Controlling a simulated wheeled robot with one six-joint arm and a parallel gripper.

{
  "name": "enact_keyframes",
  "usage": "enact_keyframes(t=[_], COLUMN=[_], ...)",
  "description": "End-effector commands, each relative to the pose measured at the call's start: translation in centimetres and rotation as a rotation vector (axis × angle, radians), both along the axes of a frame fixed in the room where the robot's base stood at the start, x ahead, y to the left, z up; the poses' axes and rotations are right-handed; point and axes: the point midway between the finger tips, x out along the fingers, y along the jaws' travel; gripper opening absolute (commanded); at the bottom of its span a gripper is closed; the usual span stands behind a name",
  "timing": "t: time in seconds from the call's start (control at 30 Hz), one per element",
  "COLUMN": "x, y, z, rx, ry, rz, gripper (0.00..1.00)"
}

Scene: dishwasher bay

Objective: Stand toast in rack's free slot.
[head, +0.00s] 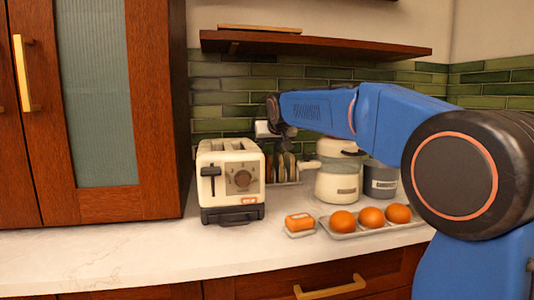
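A cream toaster (231,182) stands on the counter left of centre, its dial and dark lever facing me. Behind it to the right is a rack (294,181) with brownish slices (281,167) upright in it. The toaster and the cream pot partly cover the rack, so I cannot make out which slot is free. My blue arm reaches in from the right, and its dark end, with my gripper (288,131), is above the rack and behind the toaster's right side. The fingers are small and dark. I cannot tell whether they hold toast.
A cream pot (338,184) and a grey canister (381,182) stand right of the rack. A wooden shelf (315,44) hangs above. The counter's left front is clear.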

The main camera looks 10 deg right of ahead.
Motion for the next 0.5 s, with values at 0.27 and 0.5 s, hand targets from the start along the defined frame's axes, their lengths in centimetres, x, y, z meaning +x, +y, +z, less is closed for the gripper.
enact_keyframes(t=[0.27, 0.5], x=[-4.6, -8.1], y=[0.1, 0.0], z=[3.6, 6.2], rx=[0.001, 0.000], ry=[-0.003, -0.003], rz=[0.001, 0.000], gripper=[0.34, 0.34])
